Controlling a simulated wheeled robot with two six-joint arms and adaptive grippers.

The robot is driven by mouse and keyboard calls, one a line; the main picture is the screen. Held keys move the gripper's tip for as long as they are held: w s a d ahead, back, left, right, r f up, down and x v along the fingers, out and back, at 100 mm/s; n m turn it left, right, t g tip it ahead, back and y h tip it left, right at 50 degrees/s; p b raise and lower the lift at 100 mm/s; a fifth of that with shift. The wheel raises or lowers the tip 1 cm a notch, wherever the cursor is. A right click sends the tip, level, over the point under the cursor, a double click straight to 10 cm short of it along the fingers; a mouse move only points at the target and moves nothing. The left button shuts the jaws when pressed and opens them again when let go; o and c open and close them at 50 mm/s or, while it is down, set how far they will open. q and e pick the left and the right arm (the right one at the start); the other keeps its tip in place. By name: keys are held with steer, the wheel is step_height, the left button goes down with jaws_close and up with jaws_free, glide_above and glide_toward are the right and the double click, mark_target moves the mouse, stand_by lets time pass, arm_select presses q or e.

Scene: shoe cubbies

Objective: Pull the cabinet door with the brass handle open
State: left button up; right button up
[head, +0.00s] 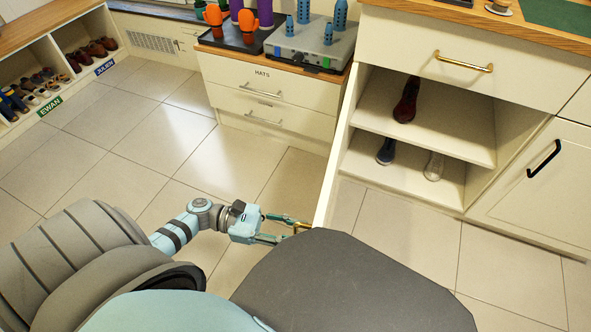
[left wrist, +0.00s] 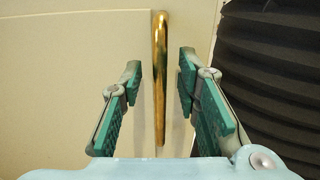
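The cream cabinet door (head: 338,150) stands swung wide open, seen nearly edge-on in the head view, with the cabinet's shelves exposed. Its brass handle (head: 302,225) is on the door's left-facing side near the free edge. In the left wrist view the brass handle (left wrist: 160,90) runs upright between my left gripper's fingers. My left gripper (head: 287,227) is open around the handle, with a visible gap on each side of it. The door panel (left wrist: 60,80) fills the left of the wrist view. My right gripper is not in view.
The open cabinet holds a few shoes on two shelves (head: 440,134). A drawer with a brass handle (head: 463,62) is above; a door with a black handle (head: 543,158) is at right. A hats drawer unit (head: 270,95) stands behind the door. The tiled floor at left is clear.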

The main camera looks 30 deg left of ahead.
arm_select(q)
steer(key=v, duration=1.1)
steer(key=shift+a, duration=0.15)
